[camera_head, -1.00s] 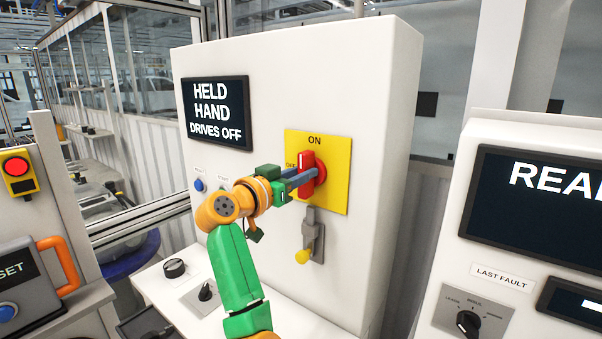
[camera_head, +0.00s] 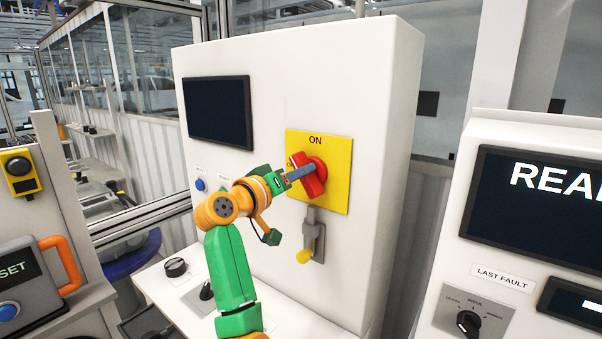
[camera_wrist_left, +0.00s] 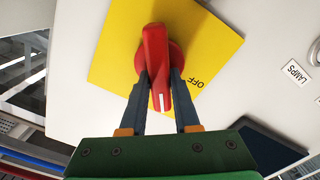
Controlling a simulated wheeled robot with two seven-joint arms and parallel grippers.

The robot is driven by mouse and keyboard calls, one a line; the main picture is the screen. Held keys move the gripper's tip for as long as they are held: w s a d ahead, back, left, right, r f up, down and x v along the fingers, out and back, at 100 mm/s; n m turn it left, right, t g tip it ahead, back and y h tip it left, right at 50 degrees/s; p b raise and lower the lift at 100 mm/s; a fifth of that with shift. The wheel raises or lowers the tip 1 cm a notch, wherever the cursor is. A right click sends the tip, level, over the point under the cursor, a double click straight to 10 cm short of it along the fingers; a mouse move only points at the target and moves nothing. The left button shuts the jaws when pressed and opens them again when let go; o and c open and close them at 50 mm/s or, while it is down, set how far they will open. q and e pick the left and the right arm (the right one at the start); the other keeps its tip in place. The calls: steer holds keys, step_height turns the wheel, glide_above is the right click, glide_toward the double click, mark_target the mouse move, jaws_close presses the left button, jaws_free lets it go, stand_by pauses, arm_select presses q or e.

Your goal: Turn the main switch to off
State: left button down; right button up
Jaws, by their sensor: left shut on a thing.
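The main switch is a red rotary handle (camera_head: 316,181) on a yellow plate (camera_head: 338,150) on the white cabinet's front. In the head view the handle is tilted, its upper end leaning left; ON is readable above it. My left gripper (camera_head: 303,173) is shut on the handle. In the left wrist view, both fingers (camera_wrist_left: 160,80) straddle the red handle (camera_wrist_left: 155,50), whose white mark lies near the OFF label (camera_wrist_left: 197,83). My right gripper is out of view.
A grey latch with a yellow tip (camera_head: 303,257) hangs below the plate. The cabinet's display (camera_head: 217,112) is dark. A ledge with black knobs (camera_head: 176,267) is below left. A second panel (camera_head: 480,250) stands right. A case with an orange handle (camera_head: 62,265) is at left.

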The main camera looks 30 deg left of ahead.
arm_select(q)
steer(key=n, duration=0.5)
steer(key=shift+a+n, duration=0.2)
steer(key=shift+n, duration=0.1)
steer(key=n, duration=0.5)
steer(key=shift+f, duration=0.3)
steer(key=shift+n, duration=0.3)
steer(key=c, duration=0.6)
jaws_free()
steer(key=shift+f, duration=0.1)
steer(key=shift+c, duration=0.2)
steer(key=s+a+b, duration=0.1)
steer(key=s+b, duration=0.3)
steer(key=s, duration=0.3)
steer(key=shift+a, duration=0.1)
